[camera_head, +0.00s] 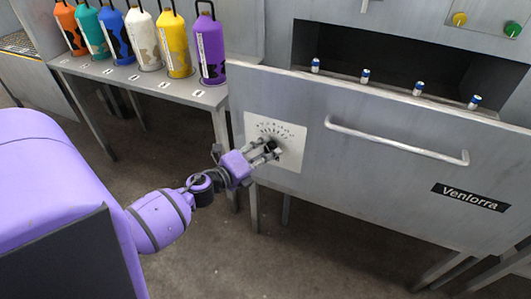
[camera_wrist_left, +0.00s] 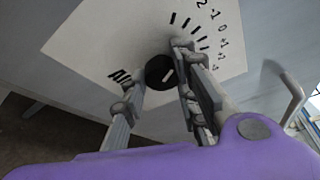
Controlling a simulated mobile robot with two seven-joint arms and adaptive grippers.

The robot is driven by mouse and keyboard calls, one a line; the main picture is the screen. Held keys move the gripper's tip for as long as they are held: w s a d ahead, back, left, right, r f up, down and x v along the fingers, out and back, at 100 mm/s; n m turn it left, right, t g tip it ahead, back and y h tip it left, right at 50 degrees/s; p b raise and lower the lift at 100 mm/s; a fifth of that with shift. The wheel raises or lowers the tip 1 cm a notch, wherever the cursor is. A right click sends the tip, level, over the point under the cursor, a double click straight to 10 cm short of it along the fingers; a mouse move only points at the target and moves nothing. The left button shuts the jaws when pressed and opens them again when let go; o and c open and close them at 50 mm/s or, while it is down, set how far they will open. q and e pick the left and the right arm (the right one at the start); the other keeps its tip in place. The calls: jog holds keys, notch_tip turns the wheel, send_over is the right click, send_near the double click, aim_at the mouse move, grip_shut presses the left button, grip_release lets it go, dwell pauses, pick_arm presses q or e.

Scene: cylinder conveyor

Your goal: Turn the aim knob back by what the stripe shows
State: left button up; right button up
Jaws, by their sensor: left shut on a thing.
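The aim knob (camera_head: 270,147) is a small black knob on a white dial plate (camera_head: 291,160) on the grey cabinet front. In the left wrist view the knob (camera_wrist_left: 157,71) has a white pointer line, and the plate (camera_wrist_left: 90,45) carries tick marks with numbers around 0, such as -2, -1, +1 and +2. My left gripper (camera_head: 271,154) is shut on the knob, one finger on each side; the fingers partly cover the knob and ticks. I cannot read exactly which tick the pointer faces. My right gripper is not in view.
Several small white cylinders with blue bands (camera_head: 365,76) stand along the ledge above. Several coloured bottles (camera_head: 210,48) stand on a side table (camera_head: 150,85). Yellow and green buttons sit top right.

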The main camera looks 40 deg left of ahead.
pick_arm(q)
jog(key=shift+s+f, duration=0.2)
jog(key=shift+f, duration=0.3)
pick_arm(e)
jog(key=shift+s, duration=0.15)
pick_arm(q)
jog(key=o, duration=1)
jog(key=shift+w+r, duration=0.1)
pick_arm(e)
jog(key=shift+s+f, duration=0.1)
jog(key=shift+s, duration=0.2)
pick_arm(q)
jog(key=shift+r, duration=0.1)
jog(key=s, duration=0.4)
jog(key=s+a+r, duration=0.1)
jog(key=s, duration=0.6)
jog(key=shift+s+a+r, duration=0.25)
jog(key=shift+s+r, duration=0.1)
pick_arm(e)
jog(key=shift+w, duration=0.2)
